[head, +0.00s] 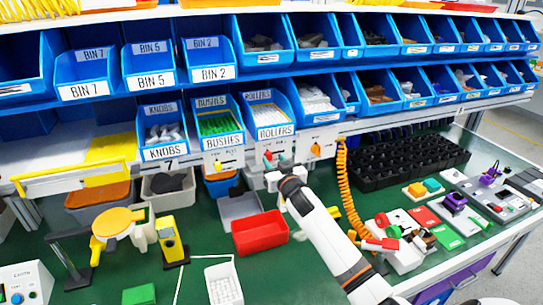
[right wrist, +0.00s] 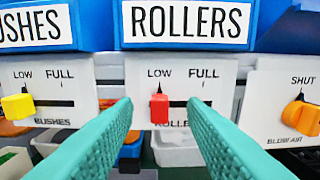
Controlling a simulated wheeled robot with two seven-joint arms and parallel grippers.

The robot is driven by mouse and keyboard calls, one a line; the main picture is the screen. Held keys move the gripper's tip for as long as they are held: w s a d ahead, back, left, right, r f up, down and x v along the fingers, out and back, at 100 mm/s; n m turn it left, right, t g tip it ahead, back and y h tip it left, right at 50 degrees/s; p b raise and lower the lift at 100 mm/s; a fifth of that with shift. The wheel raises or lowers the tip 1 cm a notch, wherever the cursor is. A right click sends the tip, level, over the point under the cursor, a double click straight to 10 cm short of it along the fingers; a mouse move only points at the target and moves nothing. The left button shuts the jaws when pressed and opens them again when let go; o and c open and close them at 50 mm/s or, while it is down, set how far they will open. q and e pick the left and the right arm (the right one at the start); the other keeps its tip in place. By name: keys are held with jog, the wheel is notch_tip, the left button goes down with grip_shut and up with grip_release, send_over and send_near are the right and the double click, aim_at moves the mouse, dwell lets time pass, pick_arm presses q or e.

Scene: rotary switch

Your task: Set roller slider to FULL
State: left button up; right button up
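The roller slider is a red knob (right wrist: 160,108) on a white panel under the ROLLERS bin (head: 269,115). It stands at the LOW end of its black slot, and FULL is marked to its right. In the head view the red knob (head: 268,155) shows just beyond my right gripper (head: 277,165). My right gripper (right wrist: 157,105) is open, with one teal finger left of the knob and one right of it. Gaps show on both sides, so neither finger appears to touch it. My left gripper is not in view.
A yellow bushes slider (right wrist: 18,106) sits at LOW to the left. An orange blow air knob (right wrist: 300,115) is to the right. An orange coiled hose (head: 346,185) hangs right of my arm. A red tray (head: 260,232) stands on the green table below.

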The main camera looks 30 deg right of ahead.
aim_at(269, 155)
jog(key=shift+x, duration=1.45)
